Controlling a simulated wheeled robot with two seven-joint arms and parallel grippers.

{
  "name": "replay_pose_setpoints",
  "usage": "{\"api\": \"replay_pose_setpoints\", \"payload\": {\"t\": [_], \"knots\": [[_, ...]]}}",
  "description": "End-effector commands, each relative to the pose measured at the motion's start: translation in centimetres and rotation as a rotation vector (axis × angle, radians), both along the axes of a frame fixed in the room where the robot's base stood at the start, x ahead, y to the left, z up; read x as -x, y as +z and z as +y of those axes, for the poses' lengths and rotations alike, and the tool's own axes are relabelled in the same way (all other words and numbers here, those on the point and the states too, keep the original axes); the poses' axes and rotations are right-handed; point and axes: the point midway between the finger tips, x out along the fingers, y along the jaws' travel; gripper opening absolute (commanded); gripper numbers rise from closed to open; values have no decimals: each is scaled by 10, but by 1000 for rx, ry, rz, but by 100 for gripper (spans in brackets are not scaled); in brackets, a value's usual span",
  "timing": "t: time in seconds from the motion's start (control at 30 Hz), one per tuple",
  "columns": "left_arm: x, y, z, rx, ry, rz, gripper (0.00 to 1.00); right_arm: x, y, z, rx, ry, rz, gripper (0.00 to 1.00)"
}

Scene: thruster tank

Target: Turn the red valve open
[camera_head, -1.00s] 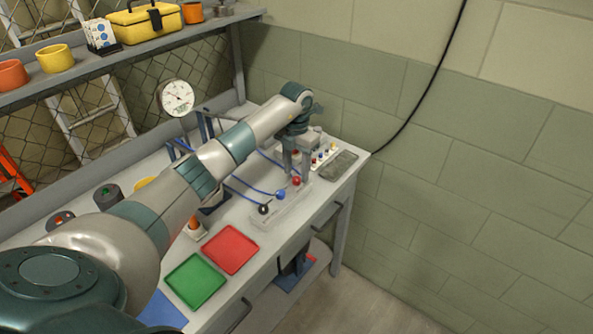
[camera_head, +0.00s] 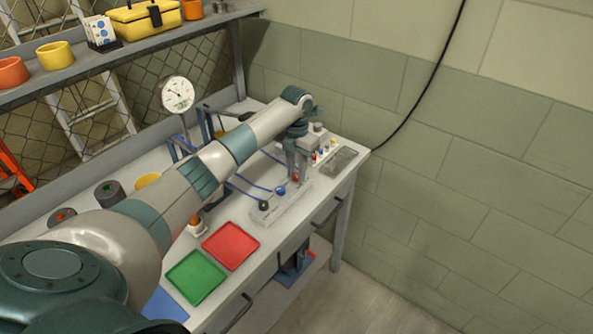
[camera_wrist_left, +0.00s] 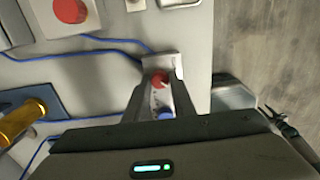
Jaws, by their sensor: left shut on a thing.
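The red valve (camera_head: 296,177) is a small round red knob on a pale manifold block near the table's front right. In the left wrist view the red valve (camera_wrist_left: 160,79) sits between my fingertips. My left gripper (camera_head: 297,171) points down over it and is shut on it. The fingers partly hide the knob in the head view. A blue knob (camera_head: 281,190) and a black knob (camera_head: 264,205) stand beside it in a row on the same block. My right gripper is out of view.
A round gauge (camera_head: 177,94) stands behind my left arm. Blue tubes run across the table to the block. A red tray (camera_head: 231,246) and a green tray (camera_head: 196,277) lie at the front.

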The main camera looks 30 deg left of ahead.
Motion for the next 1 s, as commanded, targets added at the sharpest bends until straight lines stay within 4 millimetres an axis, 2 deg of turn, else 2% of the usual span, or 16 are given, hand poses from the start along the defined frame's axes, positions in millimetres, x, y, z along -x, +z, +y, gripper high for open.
{"api": "replay_pose_setpoints", "payload": {"t": [0.37,1.0], "knots": [[0,0,1,-1,134,-1,1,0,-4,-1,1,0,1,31],[0,1,1,-1,698,-2,1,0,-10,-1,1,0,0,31]]}}
